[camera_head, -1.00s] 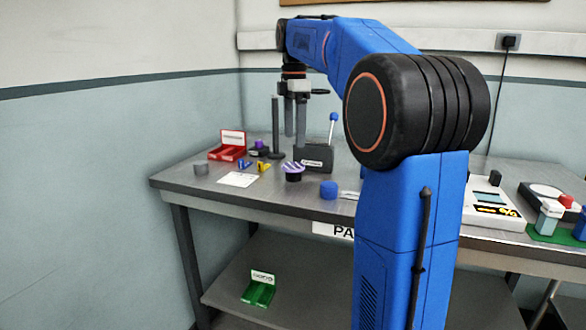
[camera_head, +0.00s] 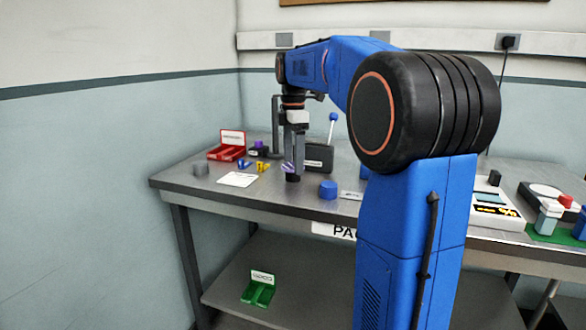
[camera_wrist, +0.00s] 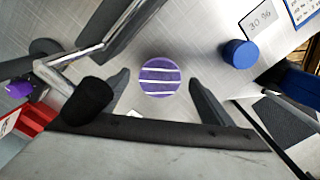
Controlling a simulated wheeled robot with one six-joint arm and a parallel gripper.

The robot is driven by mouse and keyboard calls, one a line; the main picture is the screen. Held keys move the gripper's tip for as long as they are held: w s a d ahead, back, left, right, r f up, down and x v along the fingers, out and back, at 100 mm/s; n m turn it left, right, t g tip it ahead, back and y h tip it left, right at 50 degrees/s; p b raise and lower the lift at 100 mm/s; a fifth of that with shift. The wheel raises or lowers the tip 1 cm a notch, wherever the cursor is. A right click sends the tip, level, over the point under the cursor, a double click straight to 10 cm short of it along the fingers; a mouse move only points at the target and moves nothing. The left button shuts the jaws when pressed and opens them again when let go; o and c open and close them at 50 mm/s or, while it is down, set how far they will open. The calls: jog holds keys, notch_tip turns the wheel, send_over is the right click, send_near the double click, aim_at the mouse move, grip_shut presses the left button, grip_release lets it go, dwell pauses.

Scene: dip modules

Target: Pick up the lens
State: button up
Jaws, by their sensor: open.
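The lens appears to be the round purple disc with white stripes (camera_wrist: 159,77). In the head view its purple top (camera_head: 287,167) shows beside my fingers, on a dark round base (camera_head: 292,178) on the table. My gripper (camera_head: 295,160) points straight down over it, open. In the wrist view, the two fingers of my gripper (camera_wrist: 160,90) stand on either side of the disc with a gap on both sides. I cannot tell how far the fingertips reach down around it. My fingers hide part of the disc in the head view.
A blue cylinder (camera_head: 328,190) stands close by at the right. A dark box with a blue-topped lever (camera_head: 319,156) and a dark post stand behind. Yellow and blue clips (camera_head: 262,166), a white card (camera_head: 237,180), a grey cylinder (camera_head: 201,168) and a red tray (camera_head: 226,153) lie left.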

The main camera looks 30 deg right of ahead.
jog(key=c, duration=1.2)
